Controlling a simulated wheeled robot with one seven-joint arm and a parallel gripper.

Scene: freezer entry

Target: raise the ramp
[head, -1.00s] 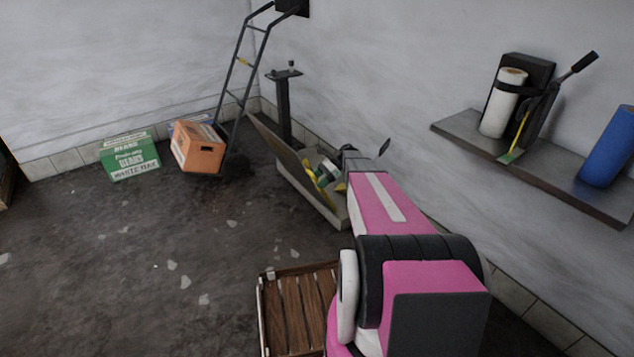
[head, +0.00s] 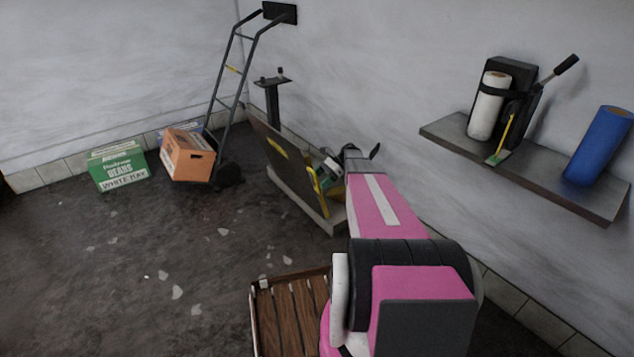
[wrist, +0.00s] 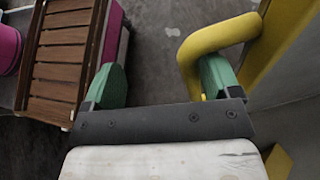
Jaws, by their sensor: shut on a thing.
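The ramp (head: 272,143) is a grey panel with yellow markings, hinged at a low pale platform by the back wall; it stands steeply tilted. Its yellow handle (wrist: 212,38) is a thick bent bar in the wrist view, curling around the right finger. My gripper (wrist: 160,85) has green finger pads and is shut on the handle; the handle lies at the right finger, with floor visible beside the left one. In the head view, my gripper (head: 328,168) is at the ramp's right side, partly hidden by my arm.
A post (head: 272,100) stands behind the ramp. A hand truck (head: 232,90) leans on the wall near an orange crate (head: 188,158) and a green box (head: 120,168). A wall shelf (head: 540,172) holds rolls at right.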

